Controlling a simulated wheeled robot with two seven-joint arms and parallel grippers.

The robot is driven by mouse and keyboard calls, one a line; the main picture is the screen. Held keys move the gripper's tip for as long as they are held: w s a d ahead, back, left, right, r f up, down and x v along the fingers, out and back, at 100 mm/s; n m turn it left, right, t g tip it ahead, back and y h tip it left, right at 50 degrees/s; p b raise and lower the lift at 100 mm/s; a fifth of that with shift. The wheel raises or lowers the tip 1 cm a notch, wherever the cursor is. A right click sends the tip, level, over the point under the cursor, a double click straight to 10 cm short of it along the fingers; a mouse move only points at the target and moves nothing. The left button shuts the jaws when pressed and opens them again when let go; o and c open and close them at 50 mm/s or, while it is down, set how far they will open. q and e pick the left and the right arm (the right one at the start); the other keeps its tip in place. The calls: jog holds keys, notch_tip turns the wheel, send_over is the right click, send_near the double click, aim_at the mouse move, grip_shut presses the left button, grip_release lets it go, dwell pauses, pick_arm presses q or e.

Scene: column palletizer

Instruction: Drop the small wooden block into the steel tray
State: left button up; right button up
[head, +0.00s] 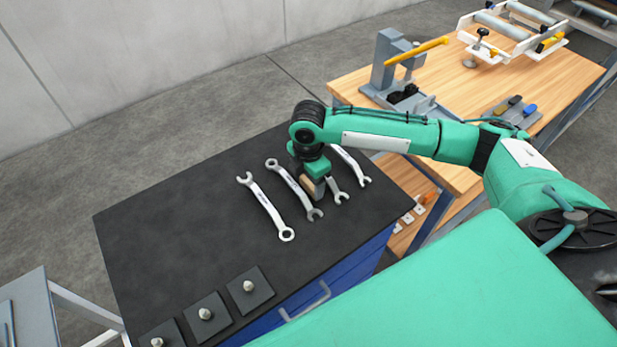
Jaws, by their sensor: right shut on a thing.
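My right gripper (316,186) reaches down over the black top of the blue cabinet, among the wrenches. It is shut on a small tan piece, which looks like the wooden block (306,182); the gripper hides most of it. I cannot tell whether the block touches the black top. I cannot make out a steel tray in this view. My left gripper is not in view.
Several wrenches (266,208) lie on the black cabinet top (170,222). Several dark square plates with pale knobs (248,287) sit near its front edge. A wooden workbench (462,92) with a grey press (392,62) stands behind right. The cabinet top's left side is clear.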

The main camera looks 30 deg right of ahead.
jog(key=o, duration=0.9)
jog(key=shift+o, duration=0.2)
